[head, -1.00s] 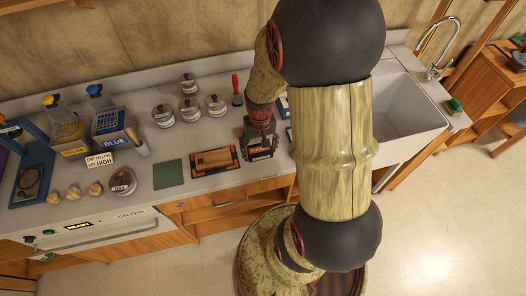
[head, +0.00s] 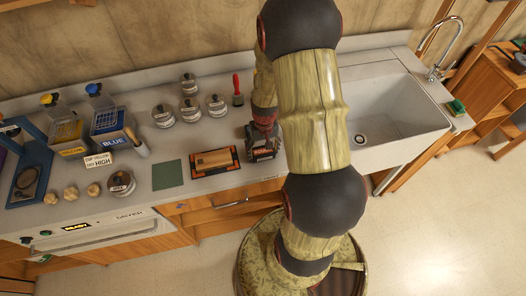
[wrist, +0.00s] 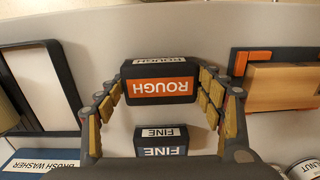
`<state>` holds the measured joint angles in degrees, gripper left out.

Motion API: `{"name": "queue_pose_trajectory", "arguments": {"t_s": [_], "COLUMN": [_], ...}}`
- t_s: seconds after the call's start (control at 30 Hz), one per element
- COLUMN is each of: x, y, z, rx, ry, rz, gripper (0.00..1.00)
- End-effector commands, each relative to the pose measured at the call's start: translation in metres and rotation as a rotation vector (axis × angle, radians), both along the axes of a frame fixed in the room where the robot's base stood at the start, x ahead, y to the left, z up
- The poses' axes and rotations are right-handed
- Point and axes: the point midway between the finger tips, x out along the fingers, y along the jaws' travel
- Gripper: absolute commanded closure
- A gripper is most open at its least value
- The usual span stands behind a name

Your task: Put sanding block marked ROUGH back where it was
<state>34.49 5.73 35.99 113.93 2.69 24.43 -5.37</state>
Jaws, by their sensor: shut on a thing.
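The sanding block marked ROUGH (wrist: 160,85), dark with an orange label, sits between my fingertips in the wrist view. I cannot tell whether the ROUGH block touches the counter. My arm hides the counter right of the gripper in the head view.
A wooden board on an orange-and-black holder (head: 214,160) lies left of my gripper, with a green sheet (head: 168,175) beyond. Several jars (head: 190,108) and a red-handled tool (head: 238,92) stand behind. A brush washer (wrist: 42,162) and the sink (head: 390,120) are opposite.

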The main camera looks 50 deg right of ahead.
Motion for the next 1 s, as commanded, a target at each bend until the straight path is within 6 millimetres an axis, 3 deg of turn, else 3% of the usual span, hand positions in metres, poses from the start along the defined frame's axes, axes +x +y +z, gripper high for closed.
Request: {"name": "queue_pose_trajectory", "arguments": {"t_s": [0.17,0.2,0.5,0.83,1.0], "x": [0.000,0.000,0.000,0.000,0.000], "y": [0.000,0.000,0.000,0.000,0.000], "z": [-0.004,-0.003,-0.003,-0.002,0.013], "rx": [0.001,0.001,0.001,0.001,-0.001], "ry": [0.001,0.001,0.001,0.001,-0.002], "rz": [0.000,0.000,0.000,0.000,0.000], "gripper": [0.56,0.31,0.14,0.14,0.14]}}
